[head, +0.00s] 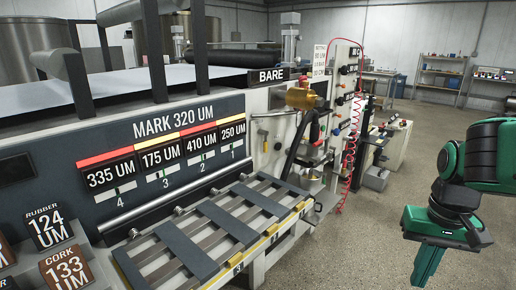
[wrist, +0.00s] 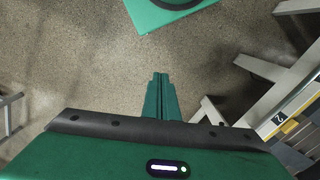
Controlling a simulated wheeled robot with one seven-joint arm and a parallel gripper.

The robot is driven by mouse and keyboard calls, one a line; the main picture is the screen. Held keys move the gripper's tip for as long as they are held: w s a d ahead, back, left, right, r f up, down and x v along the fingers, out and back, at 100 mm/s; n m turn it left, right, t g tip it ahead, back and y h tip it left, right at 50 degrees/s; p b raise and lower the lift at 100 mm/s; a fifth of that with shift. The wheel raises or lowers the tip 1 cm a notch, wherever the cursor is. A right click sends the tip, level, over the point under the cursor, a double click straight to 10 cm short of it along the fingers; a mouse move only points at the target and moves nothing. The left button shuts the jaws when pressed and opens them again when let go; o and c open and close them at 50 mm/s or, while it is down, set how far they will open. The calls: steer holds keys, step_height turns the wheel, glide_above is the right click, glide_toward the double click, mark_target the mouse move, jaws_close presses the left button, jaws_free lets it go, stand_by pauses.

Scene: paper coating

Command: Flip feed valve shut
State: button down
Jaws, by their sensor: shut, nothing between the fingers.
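A brass-coloured fitting (head: 301,98), possibly the feed valve, sits on the machine's right end beside the BARE label. A dark curved hose or handle (head: 297,145) runs down from it. Whether the valve is open or shut is too small to tell. My gripper (head: 428,268) hangs pointing down at the right, over open floor and well apart from the machine. In the wrist view my gripper's fingers (wrist: 161,93) are together and empty. The valve does not show in the wrist view.
The coating machine (head: 180,95) fills the left, with a slatted rack (head: 205,238) jutting out in front. A red coiled hose (head: 349,150) hangs by a control panel (head: 344,80). Plates reading 124 UM (head: 49,227) and 133 UM (head: 67,268) stand lower left. Floor (head: 370,230) is clear between machine and arm.

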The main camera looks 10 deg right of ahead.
steer(key=w+a+r+n+t+h, duration=0.1)
steer(key=w+r+n, duration=0.2)
steer(key=w, duration=0.7)
steer(key=w+a+r+n+t, duration=0.1)
steer(key=w+r+n+t, duration=0.15)
steer(key=w, duration=0.75)
steer(key=w+a+r+n+h, duration=0.1)
steer(key=w+r+n, duration=0.15)
steer(key=w, duration=0.75)
steer(key=w+a+r+n+t, duration=0.1)
steer(key=w+a+n+t, duration=0.1)
steer(key=w+a, duration=0.7)
steer(key=w+a+r+n+t+y, duration=0.1)
steer(key=w+a+n, duration=0.3)
steer(key=w+a, duration=0.6)
steer(key=w+r+t, duration=0.1)
steer(key=w, duration=0.3)
steer(key=shift+w+r+n, duration=0.25)
steer(key=shift+r+n, duration=0.05)
